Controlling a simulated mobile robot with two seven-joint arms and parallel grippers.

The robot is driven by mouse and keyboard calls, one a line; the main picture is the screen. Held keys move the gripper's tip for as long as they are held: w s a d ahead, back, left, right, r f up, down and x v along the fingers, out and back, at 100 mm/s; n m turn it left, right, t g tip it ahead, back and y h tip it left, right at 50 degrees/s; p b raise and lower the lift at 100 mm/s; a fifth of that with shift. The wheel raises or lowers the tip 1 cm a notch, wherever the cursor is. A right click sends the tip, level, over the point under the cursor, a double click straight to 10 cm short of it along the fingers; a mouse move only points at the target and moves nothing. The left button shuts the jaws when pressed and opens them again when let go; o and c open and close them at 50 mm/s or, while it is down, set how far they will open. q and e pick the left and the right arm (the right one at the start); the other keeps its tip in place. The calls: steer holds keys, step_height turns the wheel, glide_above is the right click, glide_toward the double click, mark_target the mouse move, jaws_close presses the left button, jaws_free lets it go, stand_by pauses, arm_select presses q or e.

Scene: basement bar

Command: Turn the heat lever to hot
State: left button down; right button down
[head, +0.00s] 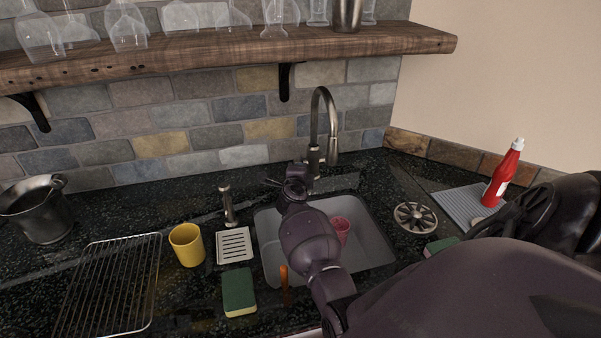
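The metal faucet (315,110) with a tall curved neck stands behind the sink, against the tiled wall. My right arm reaches in from the lower right across the sink. My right gripper (291,180) is just in front and left of the faucet base, seen from behind. Its fingers are small and dark, and whether they are open or shut is unclear. I cannot tell whether it touches the faucet. My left gripper is out of view.
The sink (372,248) holds a pink cup (340,229). Around it are a yellow cup (187,246), a sponge (239,292), a soap dispenser (228,206), a wire rack (110,285) and a red bottle (504,174). A wooden shelf (200,47) with glasses hangs above.

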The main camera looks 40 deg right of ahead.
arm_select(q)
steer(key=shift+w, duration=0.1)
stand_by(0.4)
arm_select(e)
steer(key=c, duration=1.2)
jaws_free()
steer(key=shift+w+f, duration=0.1)
steer(key=shift+w, duration=0.05)
steer(key=shift+c, duration=0.2)
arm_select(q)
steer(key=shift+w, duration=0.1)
